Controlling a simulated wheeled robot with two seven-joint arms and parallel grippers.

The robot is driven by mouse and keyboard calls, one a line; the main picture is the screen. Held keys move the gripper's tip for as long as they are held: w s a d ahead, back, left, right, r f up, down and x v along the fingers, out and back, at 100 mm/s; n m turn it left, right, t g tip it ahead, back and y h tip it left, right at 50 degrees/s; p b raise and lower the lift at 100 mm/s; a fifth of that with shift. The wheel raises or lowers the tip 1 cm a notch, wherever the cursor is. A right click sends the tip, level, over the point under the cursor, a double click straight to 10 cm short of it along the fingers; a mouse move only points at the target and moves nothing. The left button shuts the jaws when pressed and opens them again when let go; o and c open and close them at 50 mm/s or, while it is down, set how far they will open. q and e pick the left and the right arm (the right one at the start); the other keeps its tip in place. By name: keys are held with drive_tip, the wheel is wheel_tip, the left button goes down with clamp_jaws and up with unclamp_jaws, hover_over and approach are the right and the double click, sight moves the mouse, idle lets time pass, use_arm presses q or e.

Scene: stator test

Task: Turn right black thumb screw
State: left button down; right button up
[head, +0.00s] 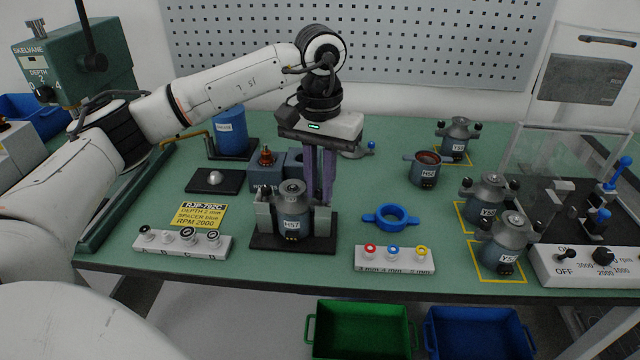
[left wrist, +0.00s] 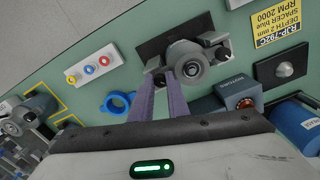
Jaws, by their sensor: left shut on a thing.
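A grey stator marked H57 (head: 292,220) sits upright in a black fixture (head: 290,243) with a grey clamp block on each side. It also shows from above in the left wrist view (left wrist: 187,62). My left gripper (head: 318,200) points down at the right side of this fixture, with its purple fingers shut around the right black thumb screw. The screw is mostly hidden by the fingers. In the left wrist view the fingertips (left wrist: 160,80) are at that same side, beside the stator. A black knob (left wrist: 211,39) shows on the opposite side. My right gripper is not in view.
A blue ring (head: 391,217) and a white spacer block (head: 395,260) lie to the right. A white block with black-topped pieces (head: 183,246) lies to the left. Several other stators (head: 485,200) stand at the right. A copper-topped motor block (head: 266,172) is close behind the fixture.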

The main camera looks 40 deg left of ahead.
sight(319, 191)
use_arm(q)
drive_tip(key=shift+m, duration=0.3)
idle(0.4)
drive_tip(key=c, duration=1.7)
unclamp_jaws()
wheel_tip(319, 191, up, 7)
drive_tip(key=p, duration=0.5)
drive_tip(key=shift+d+r+p, duration=0.1)
drive_tip(key=shift+r+p, duration=0.3)
drive_tip(key=shift+r, duration=0.2)
